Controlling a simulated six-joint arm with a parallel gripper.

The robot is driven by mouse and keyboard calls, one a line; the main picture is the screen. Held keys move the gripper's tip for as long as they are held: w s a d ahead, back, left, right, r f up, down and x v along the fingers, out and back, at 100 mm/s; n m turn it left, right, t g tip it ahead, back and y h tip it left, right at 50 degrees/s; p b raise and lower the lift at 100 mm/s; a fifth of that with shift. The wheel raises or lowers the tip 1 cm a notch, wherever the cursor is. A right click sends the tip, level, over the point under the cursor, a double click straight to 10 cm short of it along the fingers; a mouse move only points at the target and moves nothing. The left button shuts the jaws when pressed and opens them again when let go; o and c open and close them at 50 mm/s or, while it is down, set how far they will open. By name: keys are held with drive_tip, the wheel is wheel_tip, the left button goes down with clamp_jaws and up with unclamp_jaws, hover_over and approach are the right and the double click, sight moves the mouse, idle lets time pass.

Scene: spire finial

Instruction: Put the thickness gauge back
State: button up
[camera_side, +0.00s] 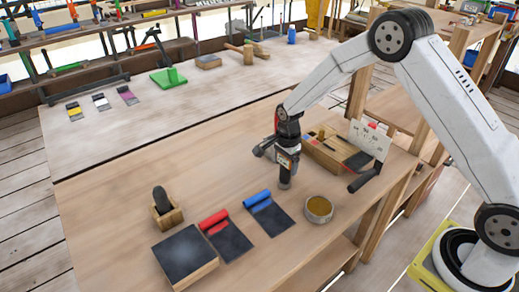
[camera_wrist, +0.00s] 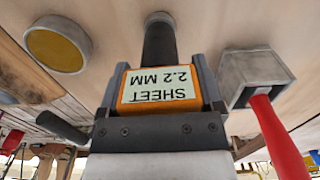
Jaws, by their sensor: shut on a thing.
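My gripper (camera_wrist: 158,88) is shut on the thickness gauge (camera_wrist: 170,84), an orange block with a pale label reading "SHEET 2.2 MM", upside down in the wrist view. A dark cylinder (camera_wrist: 159,45) stretches beyond the gauge to the bench surface; I cannot tell whether it belongs to the gauge. In the side view my gripper (camera_side: 287,160) points down over the middle of the front bench, with a grey round end (camera_side: 285,182) below it. The gripper mostly hides the gauge there. I cannot tell whether that end touches the bench.
A round tin with yellow contents (camera_side: 319,209) stands front right of the gripper. A wooden block with a numbered white card (camera_side: 369,138) stands behind right. Red-handled (camera_side: 229,240) and blue-handled (camera_side: 270,216) dark plates lie front left. A grey-headed, red-handled tool (camera_wrist: 252,72) is close beside the gripper.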

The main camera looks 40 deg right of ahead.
drive_tip(key=shift+f, duration=0.1)
drive_tip(key=o, duration=1.3)
wheel_tip(320, 180, up, 12)
drive_tip(key=shift+r, duration=0.15)
drive_tip(key=shift+s, duration=0.15)
drive_tip(key=shift+s+a+r+n, duration=0.1)
drive_tip(key=shift+s+a+n, duration=0.05)
drive_tip(key=shift+s+n, duration=0.5)
drive_tip(key=s+a+n+t, duration=0.1)
drive_tip(key=s+n+t, duration=0.1)
drive_tip(key=s+n, duration=1.4)
drive_tip(key=s, duration=0.3)
drive_tip(key=shift+s+a+f+n+t, duration=0.25)
drive_tip(key=shift+f+n+t, duration=0.05)
drive_tip(key=shift+f+n, duration=0.05)
